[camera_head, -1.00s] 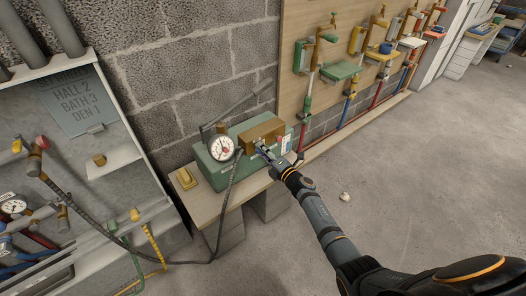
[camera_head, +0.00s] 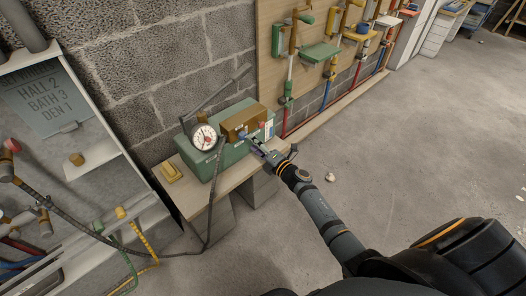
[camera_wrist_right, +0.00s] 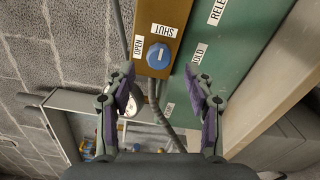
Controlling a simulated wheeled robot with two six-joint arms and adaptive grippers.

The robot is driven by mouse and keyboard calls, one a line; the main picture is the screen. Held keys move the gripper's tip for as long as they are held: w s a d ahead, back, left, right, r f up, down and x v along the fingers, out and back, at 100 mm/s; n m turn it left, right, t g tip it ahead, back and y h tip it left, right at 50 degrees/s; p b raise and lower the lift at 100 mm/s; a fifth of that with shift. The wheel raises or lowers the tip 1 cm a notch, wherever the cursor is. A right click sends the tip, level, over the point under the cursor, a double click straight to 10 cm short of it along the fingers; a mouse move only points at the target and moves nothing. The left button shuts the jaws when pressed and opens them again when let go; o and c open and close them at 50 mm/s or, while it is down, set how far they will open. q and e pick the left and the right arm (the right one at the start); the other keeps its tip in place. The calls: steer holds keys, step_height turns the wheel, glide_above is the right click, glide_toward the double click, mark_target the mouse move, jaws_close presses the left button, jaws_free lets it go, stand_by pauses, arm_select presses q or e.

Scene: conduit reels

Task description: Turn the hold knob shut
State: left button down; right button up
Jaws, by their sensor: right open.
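The hold knob (camera_wrist_right: 158,56) is a round blue knob with a pale mark on the brass block (camera_wrist_right: 165,14). A SHUT label lies above it and an OPEN label to its left in the right wrist view. The mark runs roughly up and down; I cannot tell which end points. In the head view the knob is a small blue spot at the front of the brass block (camera_head: 243,121), on the green pump box (camera_head: 203,165). My right gripper (camera_wrist_right: 160,76) is open and empty, its fingers on either side below the knob, apart from it. My left gripper is out of view.
A dial gauge (camera_head: 204,137) stands beside the brass block, with a dark hose hanging below. A yellow item (camera_head: 171,171) lies on the bench (camera_head: 195,202). A block wall stands behind. Valves on a board (camera_head: 268,52) are to the right.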

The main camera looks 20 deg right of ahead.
steer(key=v, duration=0.7)
steer(key=s+d+f+m+g+h, duration=0.25)
steer(key=d+f+m+h, duration=0.25)
steer(key=f+m, duration=0.45)
steer(key=s+d+f+m+g+h, duration=0.25)
steer(key=s+f+m+g, duration=0.65)
steer(key=s+f, duration=1.1)
steer(key=s+a+f+m+g, duration=0.3)
steer(key=s+f+m, duration=0.3)
steer(key=s, duration=0.4)
arm_select(q)
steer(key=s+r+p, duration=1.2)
steer(key=p, duration=0.8)
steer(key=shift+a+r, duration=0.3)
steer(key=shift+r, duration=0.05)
arm_select(e)
steer(key=s+r+g, duration=0.1)
steer(key=s+r, duration=1)
steer(key=s, duration=0.2)
steer(key=shift+s+a, duration=0.25)
steer(key=shift+s, duration=0.05)
